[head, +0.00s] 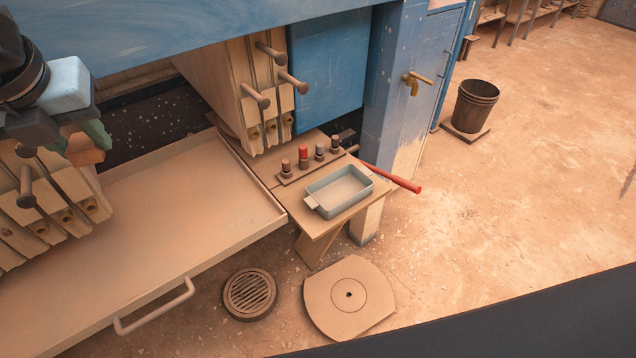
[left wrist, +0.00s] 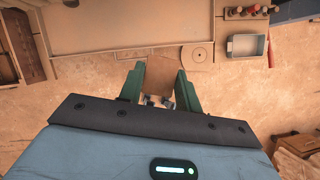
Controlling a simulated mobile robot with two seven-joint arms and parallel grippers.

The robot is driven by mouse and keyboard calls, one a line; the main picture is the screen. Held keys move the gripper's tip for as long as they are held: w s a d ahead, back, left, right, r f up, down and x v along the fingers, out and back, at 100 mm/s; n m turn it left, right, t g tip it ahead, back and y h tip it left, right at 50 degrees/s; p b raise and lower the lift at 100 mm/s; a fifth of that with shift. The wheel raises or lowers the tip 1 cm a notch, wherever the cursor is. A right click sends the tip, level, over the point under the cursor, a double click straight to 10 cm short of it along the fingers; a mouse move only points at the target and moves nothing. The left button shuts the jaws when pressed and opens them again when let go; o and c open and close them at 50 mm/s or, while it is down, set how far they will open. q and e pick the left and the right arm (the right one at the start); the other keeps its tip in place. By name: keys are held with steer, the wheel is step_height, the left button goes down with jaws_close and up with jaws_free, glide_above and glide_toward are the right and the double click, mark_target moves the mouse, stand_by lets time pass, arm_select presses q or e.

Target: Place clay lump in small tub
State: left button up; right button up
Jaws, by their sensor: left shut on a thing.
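My left gripper (head: 84,138) is at the left of the head view, in front of the press plates and above the wide tray. Its green fingers are shut on a brown clay lump (head: 86,156). In the left wrist view the clay lump (left wrist: 160,73) sits between the fingertips of the left gripper (left wrist: 160,84). The small tub (head: 347,203) is a pale grey, rectangular tub with end handles. It stands upright on a small wooden side table, well to the right of the gripper, and looks empty. The tub (left wrist: 247,46) also shows at the upper right of the left wrist view. My right gripper is out of view.
The wide tray (head: 190,200) lies between the gripper and the tub. Press plates (head: 262,100) hang above. A floor drain (head: 250,293) and round lid (head: 349,294) lie below.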

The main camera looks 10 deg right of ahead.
arm_select(q)
steer(key=s+a+f+n, duration=0.1)
steer(key=s+a+f, duration=0.35)
steer(key=f, duration=0.35)
steer(key=s+a+f+n+y, duration=0.1)
steer(key=s+a+f, duration=0.3)
steer(key=f, duration=0.5)
steer(key=s+a+f, duration=0.3)
steer(key=a+f, duration=0.3)
steer(key=f, duration=0.2)
steer(key=a+f+m+g+h, duration=0.3)
steer(key=a+f+m, duration=0.15)
steer(key=m, duration=0.75)
steer(key=a+f+m+g+h, duration=0.25)
steer(key=a+f+m, duration=0.2)
steer(key=m, duration=0.75)
steer(key=w+d+m+g+y, duration=0.1)
steer(key=w+d+m, duration=0.3)
steer(key=d, duration=0.4)
steer(key=w+d+r+m+g+y, duration=0.1)
steer(key=w+d+m, duration=0.3)
steer(key=d+m, duration=0.2)
steer(key=w+d+m+g+y, duration=0.1)
steer(key=w+d+m, duration=0.3)
steer(key=d, duration=0.6)
steer(key=shift+r+m+y, duration=0.15)
steer(key=shift+m+y, duration=0.3)
steer(key=shift+m, duration=0.35)
